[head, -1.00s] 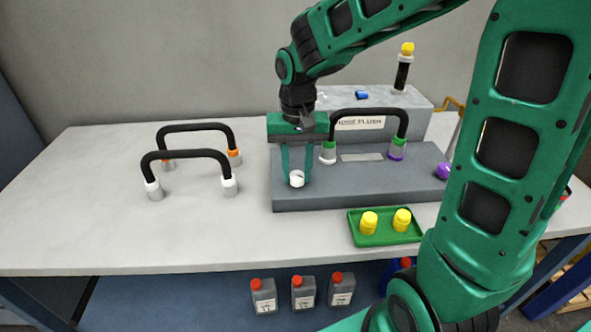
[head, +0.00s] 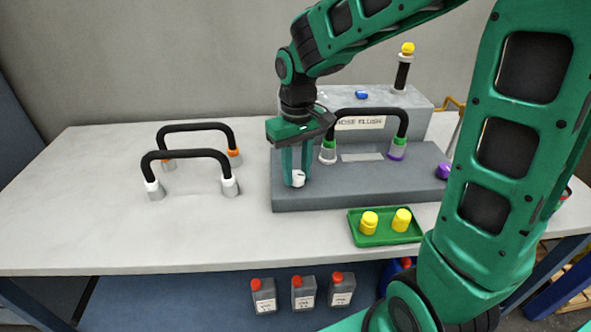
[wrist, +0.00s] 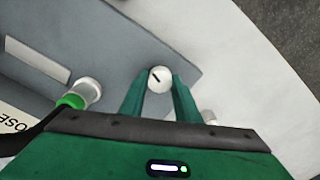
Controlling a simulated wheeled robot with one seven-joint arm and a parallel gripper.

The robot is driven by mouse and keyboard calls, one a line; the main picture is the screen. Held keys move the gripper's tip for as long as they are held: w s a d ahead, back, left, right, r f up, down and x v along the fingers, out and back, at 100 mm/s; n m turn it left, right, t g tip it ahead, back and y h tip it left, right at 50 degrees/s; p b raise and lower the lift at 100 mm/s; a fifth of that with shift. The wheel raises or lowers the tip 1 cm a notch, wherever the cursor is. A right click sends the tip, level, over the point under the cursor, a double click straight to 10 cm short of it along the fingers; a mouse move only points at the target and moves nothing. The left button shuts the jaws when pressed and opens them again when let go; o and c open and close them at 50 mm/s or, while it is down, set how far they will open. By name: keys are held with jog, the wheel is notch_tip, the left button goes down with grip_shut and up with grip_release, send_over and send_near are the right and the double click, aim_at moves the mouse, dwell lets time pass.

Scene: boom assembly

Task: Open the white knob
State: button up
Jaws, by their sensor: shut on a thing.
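The white knob (head: 298,179) stands on the left part of the grey flush block's front step (head: 340,195). My gripper (head: 298,176) reaches down over it from above and is shut on it, one finger on each side. In the wrist view the knob (wrist: 160,79) sits between the two green fingertips (wrist: 160,85), with a dark mark on its round white top. The mark runs diagonally in that view. The knob's lower part is hidden.
A black hose with a green and a purple end (head: 368,116) stands just right of my gripper. A purple knob (head: 443,171) is farther right. Two more black hoses (head: 185,155) stand at left. A green tray (head: 385,240) with yellow caps lies in front.

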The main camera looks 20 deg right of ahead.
aim_at(297, 174)
jog(key=shift+n, duration=0.8)
jog(key=o, duration=1)
jog(key=shift+o, duration=0.2)
notch_tip(297, 174, up, 11)
jog(key=shift+f, duration=0.15)
jog(key=shift+d, duration=0.1)
jog(key=s+d+f+m, duration=0.4)
jog(key=s+d, duration=0.4)
jog(key=s, duration=0.3)
jog(key=s+d+f+m, duration=0.4)
jog(key=s+d, duration=0.5)
jog(key=s, duration=0.3)
jog(key=shift+d+m, duration=0.2)
jog(key=shift+m, duration=0.6)
